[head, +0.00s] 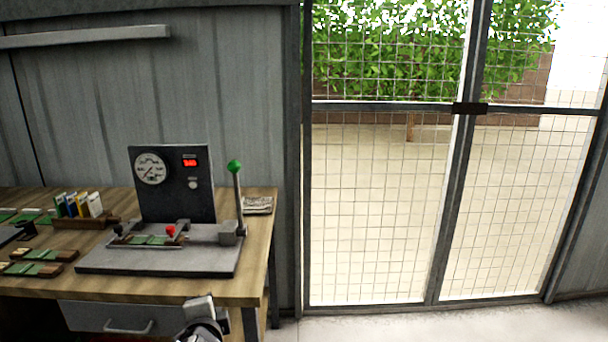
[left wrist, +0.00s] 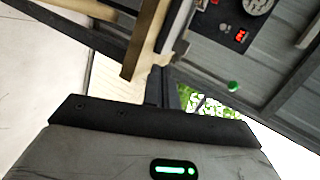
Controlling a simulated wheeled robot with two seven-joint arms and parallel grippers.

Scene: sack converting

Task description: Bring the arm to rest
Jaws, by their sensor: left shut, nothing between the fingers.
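My left gripper (left wrist: 161,86) shows in the left wrist view with its dark fingers together and nothing between them. It is in free space near the workbench (head: 236,286), below the level of the bench top. In the head view a grey and black part of my arm (head: 203,318) shows at the bottom, in front of the bench's right front corner. The fingers are not clear there. My right gripper is in neither view.
On the bench stands a press with a gauge panel (head: 172,184), a grey base (head: 160,262) and a green-knobbed lever (head: 235,167). A small rack (head: 87,220) and wooden pieces lie left. A drawer (head: 120,318) hangs below. Mesh gates (head: 385,200) stand right; the floor (head: 450,325) before them is clear.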

